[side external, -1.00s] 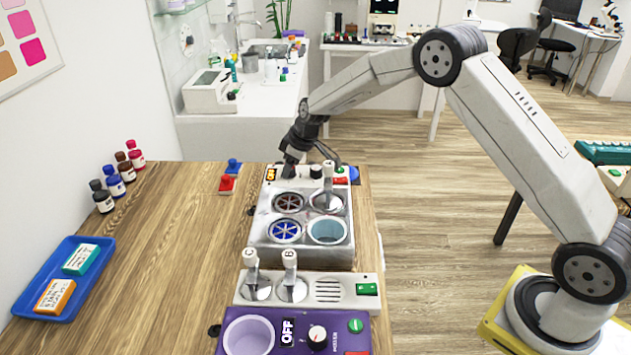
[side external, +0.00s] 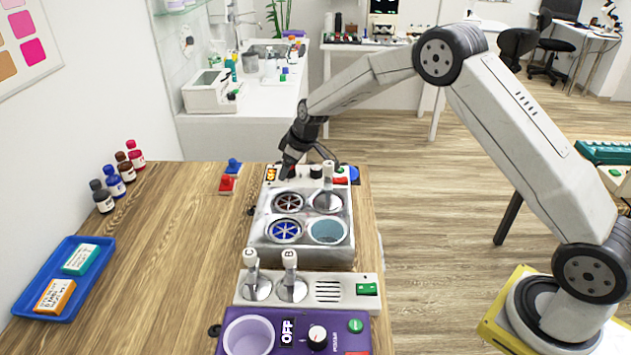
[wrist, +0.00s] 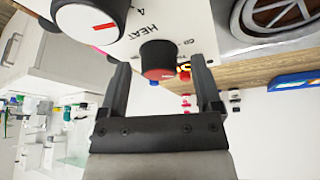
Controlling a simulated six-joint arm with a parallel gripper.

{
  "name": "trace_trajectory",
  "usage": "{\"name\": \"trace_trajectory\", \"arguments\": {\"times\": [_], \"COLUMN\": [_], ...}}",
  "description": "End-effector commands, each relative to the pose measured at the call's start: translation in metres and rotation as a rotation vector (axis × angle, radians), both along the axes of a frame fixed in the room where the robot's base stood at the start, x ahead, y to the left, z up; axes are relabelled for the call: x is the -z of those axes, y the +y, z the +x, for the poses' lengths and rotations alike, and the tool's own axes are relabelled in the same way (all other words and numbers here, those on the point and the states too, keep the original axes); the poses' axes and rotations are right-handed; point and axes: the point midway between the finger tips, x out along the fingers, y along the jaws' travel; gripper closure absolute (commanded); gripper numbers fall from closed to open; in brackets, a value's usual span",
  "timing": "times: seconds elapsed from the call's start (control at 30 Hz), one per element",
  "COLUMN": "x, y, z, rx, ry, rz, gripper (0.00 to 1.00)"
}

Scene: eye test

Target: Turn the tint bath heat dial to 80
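The tint bath (side external: 262,240) is a metal box with several round wells, standing on the wooden bench. In the wrist view, a dark dial with a red face (wrist: 158,60) sits on its pale panel beside the printed word HEAT. My gripper (wrist: 160,72) is open, with one finger to each side of this dial and visible gaps between. In the side external view my gripper (side external: 285,170) is low over the far left end of the bath's panel and seems to hide the dial. The dial's setting cannot be read.
A larger knob with a white face and red line (wrist: 95,18) is close to the dial. A lever (side external: 328,178) stands on the bath's right side. Red (side external: 227,184) and blue (side external: 233,166) stoppered items sit left of it. The bench's middle left is clear.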

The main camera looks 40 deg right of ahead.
Motion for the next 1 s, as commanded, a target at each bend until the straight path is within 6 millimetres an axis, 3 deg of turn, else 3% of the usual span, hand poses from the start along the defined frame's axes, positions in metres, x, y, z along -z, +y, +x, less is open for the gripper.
{"name": "trace_trajectory", "arguments": {"times": [0.37, 1.0], "x": [-0.008, -0.067], "y": [-0.001, -0.01], "z": [-0.003, -0.026], "rx": [0.001, 0.001], "ry": [0.0, -0.001], "rz": [0.0, 0.0], "gripper": [0.18, 0.18]}}
